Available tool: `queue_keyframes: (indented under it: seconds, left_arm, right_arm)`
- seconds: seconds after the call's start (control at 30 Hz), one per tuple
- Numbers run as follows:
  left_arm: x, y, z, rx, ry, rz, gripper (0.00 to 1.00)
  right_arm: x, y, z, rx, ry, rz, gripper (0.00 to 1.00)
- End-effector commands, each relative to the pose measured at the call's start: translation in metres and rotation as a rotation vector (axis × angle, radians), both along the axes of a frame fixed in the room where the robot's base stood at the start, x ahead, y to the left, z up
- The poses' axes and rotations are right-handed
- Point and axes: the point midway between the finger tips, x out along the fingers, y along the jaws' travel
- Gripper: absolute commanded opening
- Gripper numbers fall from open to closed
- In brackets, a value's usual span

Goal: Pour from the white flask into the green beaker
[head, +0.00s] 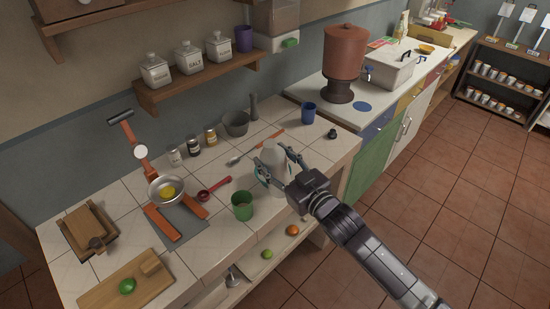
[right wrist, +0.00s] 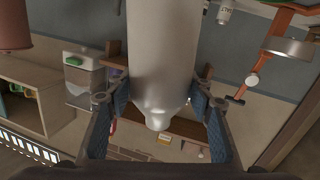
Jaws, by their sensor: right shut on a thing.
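The white flask (head: 275,156) is between the fingers of my right gripper (head: 279,172), over the right part of the tiled counter. In the right wrist view the flask (right wrist: 162,55) fills the middle, with a blue-padded finger on each side, and the gripper is shut on it. The flask's exact tilt is hard to tell. The green beaker (head: 242,206) stands upright on the counter near its front edge, left of the flask and apart from it. My left gripper is not in view.
A grey mortar (head: 236,124), spice jars (head: 193,147) and a blue cup (head: 308,112) stand behind. A shelf with canisters (head: 190,57) hangs above.

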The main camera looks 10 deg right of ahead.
Motion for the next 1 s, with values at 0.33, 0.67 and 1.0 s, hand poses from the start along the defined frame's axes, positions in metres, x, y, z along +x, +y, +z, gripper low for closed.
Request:
queue_keyframes:
  seconds: [0.33, 0.67, 1.0]
  left_arm:
    - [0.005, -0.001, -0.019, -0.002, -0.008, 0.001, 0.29]
    - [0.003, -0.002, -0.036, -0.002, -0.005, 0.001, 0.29]
    - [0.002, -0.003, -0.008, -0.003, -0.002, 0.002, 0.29]
  right_arm:
    - [-0.003, 0.021, -0.019, -0.076, -0.021, 0.002, 0.06]
    - [-0.006, 0.041, -0.038, -0.151, -0.034, 0.001, 0.06]
    - [-0.006, 0.038, -0.011, -0.290, -0.059, 0.001, 0.06]
